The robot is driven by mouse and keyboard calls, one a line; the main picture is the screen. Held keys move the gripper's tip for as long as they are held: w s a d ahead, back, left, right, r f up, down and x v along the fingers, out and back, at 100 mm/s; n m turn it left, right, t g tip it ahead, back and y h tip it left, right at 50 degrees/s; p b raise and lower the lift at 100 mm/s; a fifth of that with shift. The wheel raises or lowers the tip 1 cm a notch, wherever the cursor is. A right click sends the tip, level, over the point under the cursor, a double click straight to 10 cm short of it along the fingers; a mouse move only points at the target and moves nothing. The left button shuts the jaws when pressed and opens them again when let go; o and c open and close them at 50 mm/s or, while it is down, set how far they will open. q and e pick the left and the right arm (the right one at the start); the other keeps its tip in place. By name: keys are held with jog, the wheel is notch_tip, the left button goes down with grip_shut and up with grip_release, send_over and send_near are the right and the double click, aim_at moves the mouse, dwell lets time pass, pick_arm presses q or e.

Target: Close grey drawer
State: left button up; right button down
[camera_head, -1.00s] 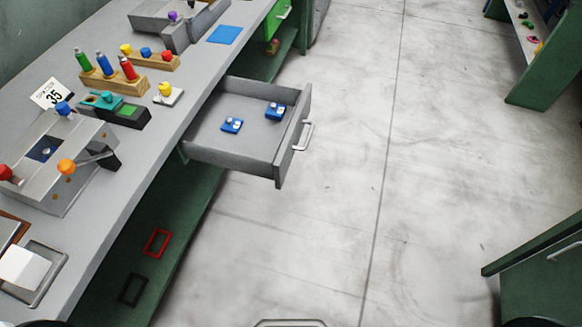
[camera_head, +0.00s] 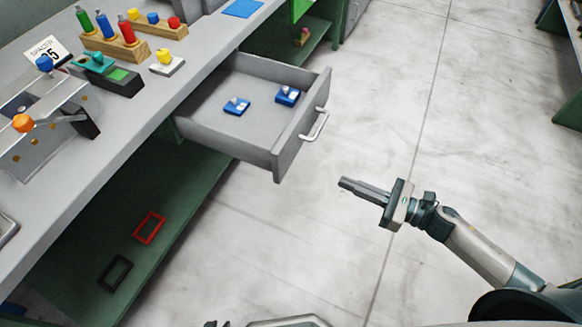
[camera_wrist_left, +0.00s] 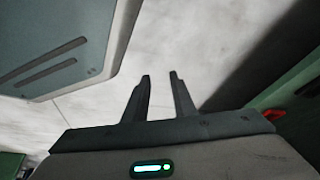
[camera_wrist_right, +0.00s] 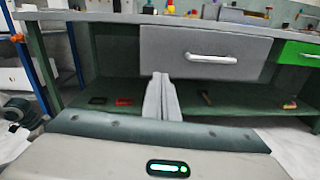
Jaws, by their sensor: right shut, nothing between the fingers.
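The grey drawer (camera_head: 228,141) is pulled out of the workbench in the head view, with two small blue parts (camera_head: 237,106) inside. Its pale bar handle (camera_head: 315,126) is on the outer front. In the right wrist view the drawer front (camera_wrist_right: 165,52) and handle (camera_wrist_right: 211,58) are ahead, above the fingers. My right gripper (camera_head: 343,184) is shut and empty, out in front of the drawer, lower right of the handle and apart from it. It also shows in the right wrist view (camera_wrist_right: 161,76). My left gripper (camera_wrist_left: 160,77) is open and empty over the floor in the left wrist view.
The grey bench top (camera_head: 150,103) holds a wooden rack of coloured bottles (camera_head: 112,45) and a press (camera_head: 45,125). Below, a green shelf (camera_head: 185,205) carries a red frame (camera_head: 149,227) and a black one. A green drawer (camera_wrist_right: 300,53) is to the right. The floor (camera_head: 400,95) is open.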

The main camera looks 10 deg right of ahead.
aim_at(285, 161)
pick_arm(q)
jog(key=shift+w+r, duration=0.1)
pick_arm(e)
jog(key=shift+s+a+r+n+g, duration=0.3)
jog(key=shift+a+r+n+g, duration=0.15)
jog(key=shift+n, duration=0.35)
jog(key=shift+a, duration=0.1)
